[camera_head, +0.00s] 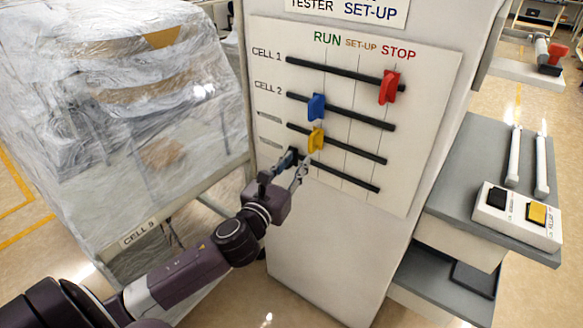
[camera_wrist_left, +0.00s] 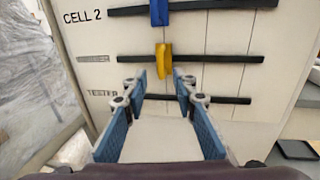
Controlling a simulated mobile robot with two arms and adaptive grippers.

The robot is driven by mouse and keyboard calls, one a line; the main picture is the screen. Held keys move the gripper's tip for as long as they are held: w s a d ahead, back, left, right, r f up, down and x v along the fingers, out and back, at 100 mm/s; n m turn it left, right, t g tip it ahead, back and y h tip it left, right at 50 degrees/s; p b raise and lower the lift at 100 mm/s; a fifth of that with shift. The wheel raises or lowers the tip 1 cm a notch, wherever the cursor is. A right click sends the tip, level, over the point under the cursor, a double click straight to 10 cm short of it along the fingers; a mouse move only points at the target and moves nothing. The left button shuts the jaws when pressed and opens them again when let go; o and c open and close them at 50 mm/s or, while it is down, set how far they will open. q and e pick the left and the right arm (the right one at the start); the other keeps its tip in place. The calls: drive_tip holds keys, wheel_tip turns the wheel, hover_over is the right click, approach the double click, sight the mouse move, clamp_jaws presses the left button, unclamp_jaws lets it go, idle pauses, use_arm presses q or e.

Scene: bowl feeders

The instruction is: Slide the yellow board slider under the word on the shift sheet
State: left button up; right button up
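The yellow slider (camera_head: 316,139) sits on the third bar of the board (camera_head: 425,120), in the RUN column; it also shows in the left wrist view (camera_wrist_left: 163,60). The sheet (camera_head: 350,10) above the board reads "TESTER SET-UP", cut by the top edge. My left gripper (camera_head: 296,161) is open and empty, just below and left of the yellow slider. In the left wrist view its fingers (camera_wrist_left: 157,84) stand apart, with the slider ahead between and above the fingertips. It does not grip the slider. My right gripper is not in view.
The blue slider (camera_head: 316,106) is on the CELL 2 bar at RUN, just above. The red slider (camera_head: 389,87) is on the CELL 1 bar at STOP. The yellow slider's bar (camera_head: 360,153) is clear to its right. A plastic-wrapped machine (camera_head: 120,110) stands left.

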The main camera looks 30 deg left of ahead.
use_arm(q)
drive_tip(key=shift+s+d, duration=0.1)
drive_tip(key=shift+s, duration=0.9)
drive_tip(key=s+a+f+n+g, duration=0.1)
drive_tip(key=f+n+g, duration=0.15)
drive_tip(key=f, duration=0.55)
drive_tip(key=s+a+f+n+g, duration=0.15)
drive_tip(key=f+n, duration=0.25)
drive_tip(key=f, duration=0.5)
drive_tip(key=a+f+n+g, duration=0.1)
drive_tip(key=a+f+n, duration=0.15)
drive_tip(key=f, duration=0.55)
drive_tip(key=s+d+f+n+g, duration=0.1)
drive_tip(key=s+f+n+g, duration=0.5)
drive_tip(key=f, duration=1.1)
drive_tip(key=s+d+f+n+g+h, duration=0.1)
drive_tip(key=s+d+f+n, duration=0.3)
drive_tip(key=s+f, duration=0.55)
drive_tip(key=s+d+f+n+g, duration=0.1)
drive_tip(key=s+d+f+n, duration=0.1)
drive_tip(key=s+f+n, duration=0.7)
drive_tip(key=s+d+f+n+g, duration=0.2)
drive_tip(key=s+d+f, duration=0.1)
drive_tip(key=s, duration=0.8)
drive_tip(key=s+d+f+n+g+h, duration=0.1)
drive_tip(key=s+d+f+n, duration=0.1)
drive_tip(key=s, duration=0.9)
drive_tip(key=shift+d+f+g, duration=0.4)
drive_tip(key=shift+d+f, duration=0.1)
drive_tip(key=shift+d, duration=0.75)
